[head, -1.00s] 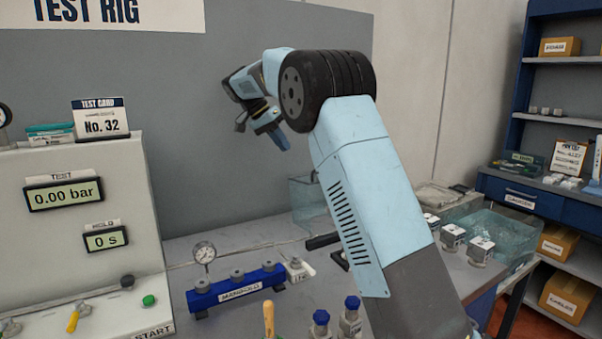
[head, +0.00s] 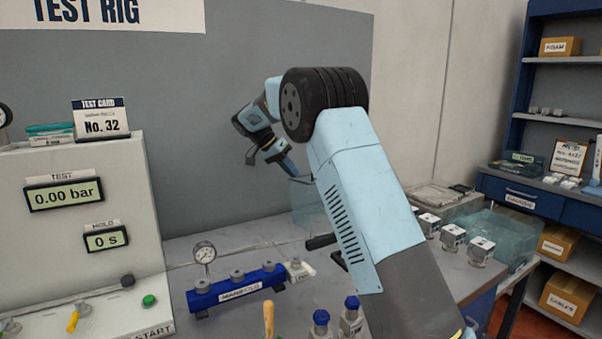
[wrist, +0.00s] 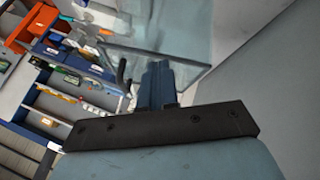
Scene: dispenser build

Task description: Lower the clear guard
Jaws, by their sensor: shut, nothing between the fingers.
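The clear guard (head: 308,204) is a see-through, tinted box-like panel standing at the back of the bench, partly hidden behind my arm in the head view. In the wrist view the clear guard (wrist: 188,30) spreads beyond my fingers. My gripper (head: 290,168) is shut and empty, pointing down and to the right just above the guard's upper left edge. In the wrist view my gripper (wrist: 157,70) shows as closed blue fingers in front of the panel. I cannot tell whether the fingertips touch it.
A blue manifold (head: 240,287) with a gauge (head: 204,252) lies on the bench left of my arm. The test console (head: 110,220) stands at the left. Blue-capped bottles (head: 350,312) stand in front. Several white-topped parts (head: 453,236) and a clear bin (head: 505,230) are at the right.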

